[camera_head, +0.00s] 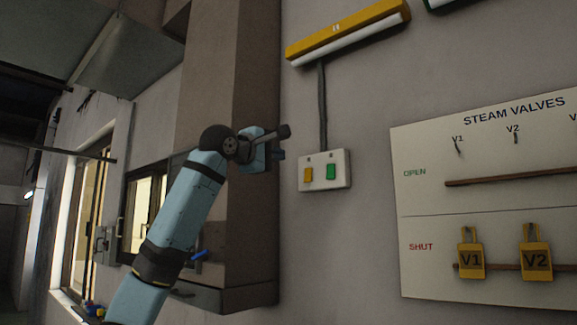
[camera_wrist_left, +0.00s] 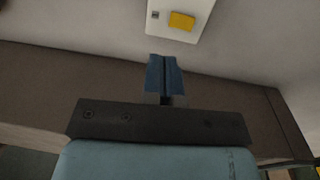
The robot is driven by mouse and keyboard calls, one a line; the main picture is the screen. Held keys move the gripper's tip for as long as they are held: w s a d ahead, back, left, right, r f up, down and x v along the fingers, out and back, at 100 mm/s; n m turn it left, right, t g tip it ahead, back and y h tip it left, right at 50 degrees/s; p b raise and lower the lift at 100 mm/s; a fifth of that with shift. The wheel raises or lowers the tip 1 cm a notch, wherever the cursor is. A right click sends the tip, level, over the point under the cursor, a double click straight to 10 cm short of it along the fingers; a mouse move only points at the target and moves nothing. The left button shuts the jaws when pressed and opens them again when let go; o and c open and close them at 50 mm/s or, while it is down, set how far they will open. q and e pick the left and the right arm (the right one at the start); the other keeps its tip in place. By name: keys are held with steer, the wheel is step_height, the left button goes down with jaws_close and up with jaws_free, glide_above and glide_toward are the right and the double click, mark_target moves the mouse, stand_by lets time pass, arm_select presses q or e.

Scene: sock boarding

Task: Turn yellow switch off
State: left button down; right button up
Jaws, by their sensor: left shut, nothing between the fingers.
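The yellow switch (camera_wrist_left: 181,21) and part of the plate (camera_wrist_left: 206,8) also show at the top of the left wrist view. My left gripper (camera_head: 280,154) is shut and empty, to the left of the plate and apart from it. Its blue fingers (camera_wrist_left: 165,75) are together in the wrist view, below the yellow switch. My right gripper is not in view.
A yellow lamp fixture (camera_head: 348,31) hangs above, with a dark conduit (camera_head: 322,105) running down to the plate. A brown pillar (camera_head: 232,80) stands behind my left arm. A steam valves board (camera_head: 490,200) with yellow V1 (camera_head: 470,261) and V2 (camera_head: 536,261) tags is at right.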

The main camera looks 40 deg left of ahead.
arm_select(q)
steer(key=s, duration=0.2)
steer(key=shift+s+r, duration=0.35)
steer(key=shift+s, duration=0.05)
steer(key=shift+d, duration=0.1)
